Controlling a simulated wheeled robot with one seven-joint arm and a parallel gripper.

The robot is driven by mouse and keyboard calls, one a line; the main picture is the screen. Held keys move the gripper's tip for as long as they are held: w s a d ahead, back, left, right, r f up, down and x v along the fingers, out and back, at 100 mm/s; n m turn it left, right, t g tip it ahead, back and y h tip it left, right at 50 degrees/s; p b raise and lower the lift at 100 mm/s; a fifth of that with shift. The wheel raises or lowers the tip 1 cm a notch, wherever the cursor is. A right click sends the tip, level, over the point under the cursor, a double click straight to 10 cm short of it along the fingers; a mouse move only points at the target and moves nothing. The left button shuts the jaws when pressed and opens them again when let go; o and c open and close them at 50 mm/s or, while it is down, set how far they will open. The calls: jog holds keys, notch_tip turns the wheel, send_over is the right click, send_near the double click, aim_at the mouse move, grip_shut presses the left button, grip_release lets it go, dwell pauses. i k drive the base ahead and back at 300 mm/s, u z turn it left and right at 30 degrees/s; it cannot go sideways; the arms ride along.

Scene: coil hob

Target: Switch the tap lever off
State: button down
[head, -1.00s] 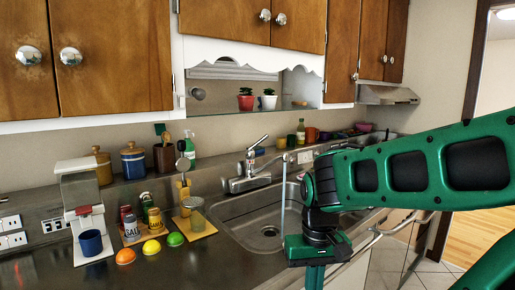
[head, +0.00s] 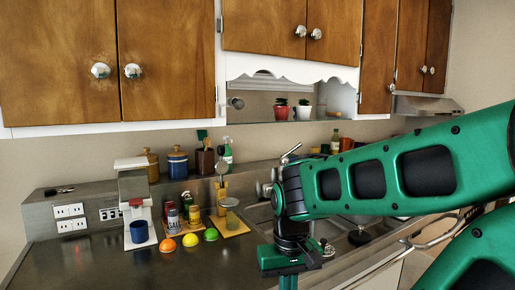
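The silver tap lever (head: 291,150) sticks up and to the right in the head view, just above my arm's green wrist link. Part of the tap body (head: 267,186) shows left of my arm; the spout and any water stream are hidden behind the arm. The steel sink (head: 262,214) is partly covered by my arm. My gripper (head: 288,283) points down at the bottom edge, in front of the sink and well below the lever. Its fingertips are cut off by the frame, so its opening cannot be seen.
On the counter left of the sink stand a coffee machine (head: 134,195) with a blue mug (head: 139,231), fruits (head: 190,240), small jars and a glass jar (head: 229,212). Canisters (head: 177,162) line the back ledge. Wooden cabinets (head: 170,55) hang above. The front left counter is clear.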

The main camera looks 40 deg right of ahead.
aim_at(297, 146)
jog(key=u, duration=1.3)
jog(key=k, duration=2.55)
jog(key=z, duration=1.5)
jog(key=i, duration=0.95)
jog(key=u, duration=0.05)
